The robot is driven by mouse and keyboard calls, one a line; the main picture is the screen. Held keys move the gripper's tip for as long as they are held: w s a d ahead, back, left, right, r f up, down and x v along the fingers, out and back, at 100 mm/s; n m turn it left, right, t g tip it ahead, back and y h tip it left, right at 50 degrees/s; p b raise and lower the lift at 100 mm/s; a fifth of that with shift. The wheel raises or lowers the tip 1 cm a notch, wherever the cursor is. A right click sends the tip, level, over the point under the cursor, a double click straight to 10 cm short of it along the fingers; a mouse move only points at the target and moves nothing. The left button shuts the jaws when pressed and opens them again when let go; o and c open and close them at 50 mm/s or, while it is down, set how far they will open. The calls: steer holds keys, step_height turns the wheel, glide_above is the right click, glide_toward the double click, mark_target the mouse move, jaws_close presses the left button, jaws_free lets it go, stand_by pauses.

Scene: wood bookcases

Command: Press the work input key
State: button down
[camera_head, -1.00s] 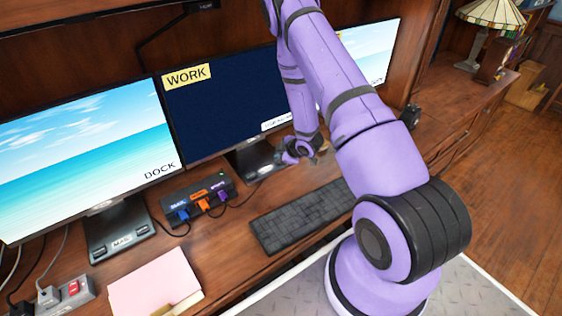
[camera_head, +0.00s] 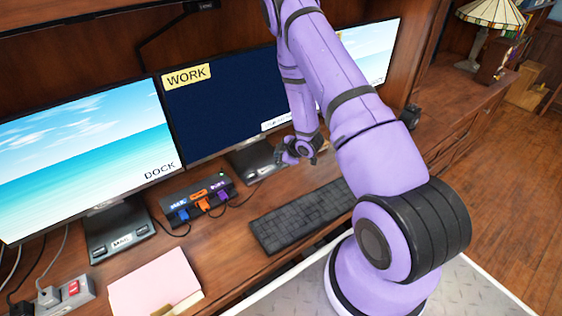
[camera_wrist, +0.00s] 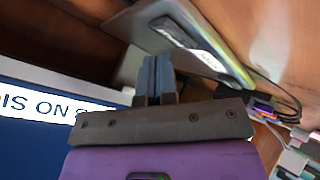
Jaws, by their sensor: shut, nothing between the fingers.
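The middle monitor (camera_head: 225,110), tagged WORK, shows a dark blue screen; a lit strip with lettering shows at the left of the wrist view (camera_wrist: 45,100). Its flat grey foot (camera_head: 245,160) bears a dark bar with a pale label (camera_wrist: 185,42) at its front, too small to read; I cannot tell whether this bar is the input key. My gripper (camera_head: 281,156) is beside the foot's right side in the head view. In the wrist view its fingers (camera_wrist: 155,62) are together and empty, overlapping the foot's image; contact cannot be told.
A black switch box (camera_head: 198,200) with blue, orange and purple plugs stands left of the foot. The keyboard (camera_head: 300,215) lies in front. The DOCK monitor (camera_head: 85,150) has a similar foot (camera_head: 115,232). Pink paper (camera_head: 155,285) and a grey power box (camera_head: 65,293) lie at front left.

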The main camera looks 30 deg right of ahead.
steer(key=shift+f, duration=0.15)
steer(key=shift+f, duration=0.4)
stand_by(0.5)
steer(key=shift+r, duration=0.55)
steer(key=shift+r, duration=0.1)
steer(key=shift+r, duration=2.95)
